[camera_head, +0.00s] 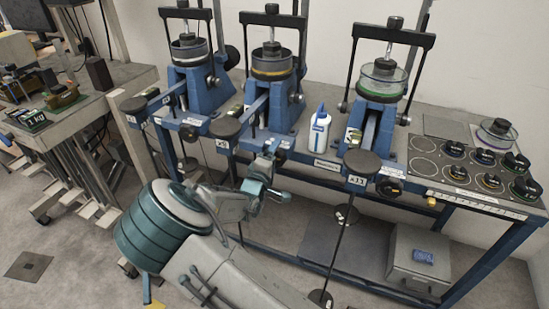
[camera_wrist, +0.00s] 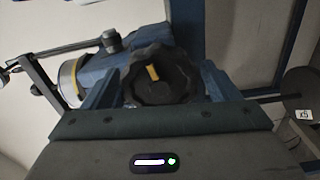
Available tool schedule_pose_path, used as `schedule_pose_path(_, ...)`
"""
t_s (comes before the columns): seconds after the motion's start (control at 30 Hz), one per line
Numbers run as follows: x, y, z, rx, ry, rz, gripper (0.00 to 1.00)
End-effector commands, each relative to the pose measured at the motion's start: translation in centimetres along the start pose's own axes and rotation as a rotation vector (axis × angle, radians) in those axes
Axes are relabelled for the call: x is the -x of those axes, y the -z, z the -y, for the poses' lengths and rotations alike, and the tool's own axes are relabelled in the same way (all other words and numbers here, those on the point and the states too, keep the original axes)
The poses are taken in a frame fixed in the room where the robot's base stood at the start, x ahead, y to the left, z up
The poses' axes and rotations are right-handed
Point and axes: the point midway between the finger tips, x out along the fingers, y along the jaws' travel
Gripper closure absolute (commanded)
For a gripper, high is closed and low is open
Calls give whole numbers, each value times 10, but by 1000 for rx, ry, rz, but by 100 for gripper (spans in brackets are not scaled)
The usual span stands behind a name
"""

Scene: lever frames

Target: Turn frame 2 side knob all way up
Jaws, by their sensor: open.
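The middle blue lever frame (camera_head: 268,103) stands on the bench between two similar frames. In the wrist view, a black scalloped side knob (camera_wrist: 178,80) with a yellow mark on its face is close ahead. The mark lies a little left of the knob's centre and is near upright. My gripper (camera_wrist: 163,78) is open, with one finger on each side of the knob; I cannot tell if they touch it. In the head view, my gripper (camera_head: 268,178) is at the middle frame's front and mostly covers the knob.
A white bottle (camera_head: 319,130) stands just right of the middle frame.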

Motion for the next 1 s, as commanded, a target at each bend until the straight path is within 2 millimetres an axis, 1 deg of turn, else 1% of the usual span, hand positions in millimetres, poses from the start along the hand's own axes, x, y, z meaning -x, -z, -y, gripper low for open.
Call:
schedule_pose_path(0.17,10,0,-2,2,1,-1,18)
schedule_pose_path(0.5,51,1,-2,2,1,-1,18)
schedule_pose_path(0.6,59,0,-1,2,1,-1,18)
schedule_pose_path(1.0,60,0,0,2,0,0,18)
